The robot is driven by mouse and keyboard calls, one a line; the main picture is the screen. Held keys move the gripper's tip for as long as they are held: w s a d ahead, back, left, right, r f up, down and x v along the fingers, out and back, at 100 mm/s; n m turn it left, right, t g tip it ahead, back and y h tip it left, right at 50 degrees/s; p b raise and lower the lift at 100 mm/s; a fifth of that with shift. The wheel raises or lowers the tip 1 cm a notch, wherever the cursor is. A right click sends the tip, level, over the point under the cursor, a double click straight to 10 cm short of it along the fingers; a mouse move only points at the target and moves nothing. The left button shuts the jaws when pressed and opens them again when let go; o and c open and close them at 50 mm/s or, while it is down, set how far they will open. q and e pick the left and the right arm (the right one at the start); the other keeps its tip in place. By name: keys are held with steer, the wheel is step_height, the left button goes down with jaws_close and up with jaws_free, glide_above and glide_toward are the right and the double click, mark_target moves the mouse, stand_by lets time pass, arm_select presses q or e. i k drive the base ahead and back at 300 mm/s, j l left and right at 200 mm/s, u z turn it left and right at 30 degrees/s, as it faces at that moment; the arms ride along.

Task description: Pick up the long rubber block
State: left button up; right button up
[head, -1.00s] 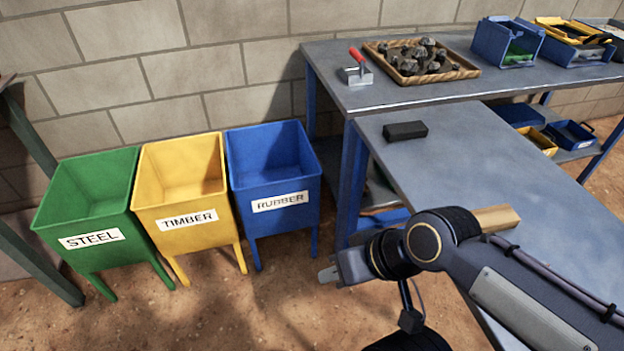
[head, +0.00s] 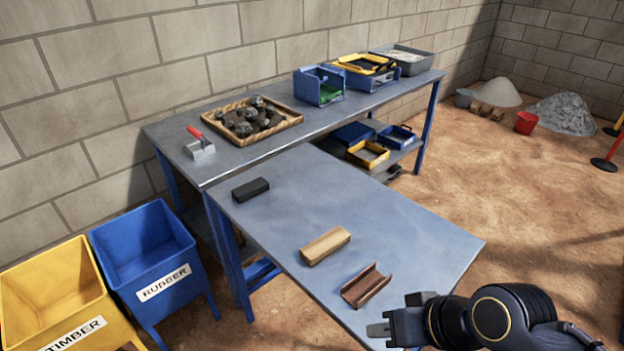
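A black oblong block (head: 250,190), which looks like the rubber block, lies flat on the near blue-grey table (head: 420,244), close to its back left corner. Nothing touches it. My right gripper (head: 380,329) is at the lower right, by the table's front edge, well away from the black block. No object shows in its jaws, but the angle does not show whether they are open or shut. My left gripper is out of view.
A wooden block (head: 325,246) and a rusty channel piece (head: 366,287) lie between the black block and my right gripper. Blue RUBBER (head: 140,262) and yellow TIMBER (head: 50,290) bins stand at left. The back bench holds a rock tray (head: 285,126) and a trowel (head: 200,146).

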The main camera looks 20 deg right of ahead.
mark_target(244, 192)
steer(key=z, duration=0.1)
steer(key=i+j+z, duration=0.3)
steer(key=i+j, duration=0.15)
steer(key=j, duration=0.15)
steer(key=i+j+z, duration=0.3)
steer(key=j, duration=0.4)
steer(key=i+j+z, duration=0.3)
steer(key=j, duration=0.45)
steer(key=i, duration=0.1)
